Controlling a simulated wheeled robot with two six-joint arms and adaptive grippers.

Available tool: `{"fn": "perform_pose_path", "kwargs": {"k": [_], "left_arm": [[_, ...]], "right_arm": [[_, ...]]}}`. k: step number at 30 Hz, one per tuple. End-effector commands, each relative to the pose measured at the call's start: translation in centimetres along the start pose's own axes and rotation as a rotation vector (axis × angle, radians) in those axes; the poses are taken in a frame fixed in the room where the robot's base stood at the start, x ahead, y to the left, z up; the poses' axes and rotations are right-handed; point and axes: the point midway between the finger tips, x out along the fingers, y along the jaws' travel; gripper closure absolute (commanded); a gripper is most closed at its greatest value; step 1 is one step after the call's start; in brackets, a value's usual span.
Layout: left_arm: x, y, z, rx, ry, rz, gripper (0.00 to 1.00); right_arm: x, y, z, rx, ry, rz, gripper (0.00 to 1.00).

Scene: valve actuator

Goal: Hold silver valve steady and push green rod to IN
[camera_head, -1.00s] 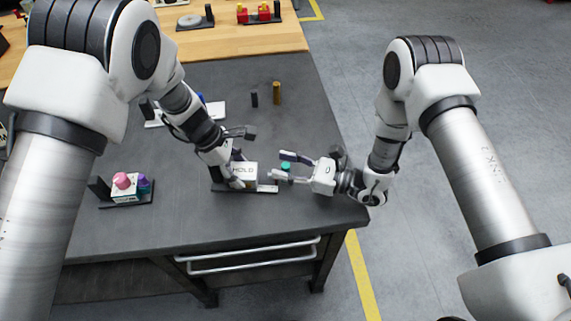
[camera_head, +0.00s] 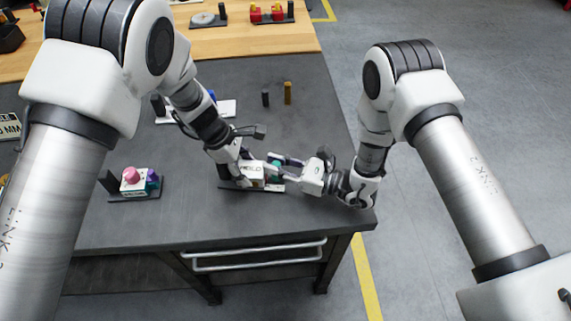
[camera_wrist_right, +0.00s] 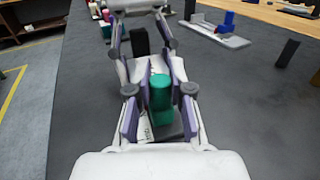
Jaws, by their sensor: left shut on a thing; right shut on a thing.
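The silver valve (camera_head: 255,172) is a pale block with dark lettering on a dark base plate near the table's front right. The green rod (camera_head: 276,168) sticks out at the valve's right side. My right gripper (camera_head: 279,170) reaches in from the right and is shut on the green rod. In the right wrist view the rod (camera_wrist_right: 160,98) stands between the right fingers, with the left gripper just beyond. Fingers partly hide the valve. The lettering cannot be fully read.
A black peg (camera_head: 265,98) and a brown peg (camera_head: 288,93) stand behind. A blue part on a white plate (camera_wrist_right: 224,28) lies farther back. The table's right edge is close to my right arm.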

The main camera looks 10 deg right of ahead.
Motion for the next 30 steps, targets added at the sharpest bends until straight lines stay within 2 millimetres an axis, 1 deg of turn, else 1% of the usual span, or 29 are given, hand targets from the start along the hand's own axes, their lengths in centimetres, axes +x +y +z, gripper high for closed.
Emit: {"fn": "perform_pose_path", "kwargs": {"k": [1,5,6,7,8,16,20,23,30], "left_arm": [[0.3,-0.3,0.2,0.000,-0.005,-0.010,1.00],[0.3,-0.3,0.2,0.001,-0.007,-0.011,1.00],[0.3,-0.3,0.3,0.001,-0.007,-0.011,1.00],[0.3,-0.3,0.2,0.000,-0.007,-0.011,1.00],[0.3,-0.3,0.2,0.000,-0.007,-0.010,1.00],[0.2,-0.2,0.2,-0.001,-0.005,-0.007,1.00],[0.2,-0.1,0.1,-0.001,-0.004,-0.006,1.00],[0.2,-0.1,0.1,0.000,-0.004,-0.005,1.00],[0.2,-0.1,0.1,0.000,-0.003,-0.004,1.00]], "right_arm": [[0.2,0.1,-0.1,-0.003,0.001,0.006,1.00],[0.2,0.1,-0.1,-0.003,0.001,0.008,1.00],[0.2,0.1,-0.1,-0.003,0.001,0.008,0.66],[0.2,0.1,-0.1,-0.003,0.001,0.008,0.55],[0.2,0.1,-0.1,-0.003,0.001,0.007,0.53],[0.1,0.1,-0.1,-0.002,0.001,0.006,0.53],[-1.0,0.0,-0.1,0.000,0.001,0.002,0.53],[-2.9,-0.1,-0.1,0.002,0.000,-0.001,0.53],[-9.1,-0.1,0.0,0.000,-0.001,-0.002,0.53]]}}
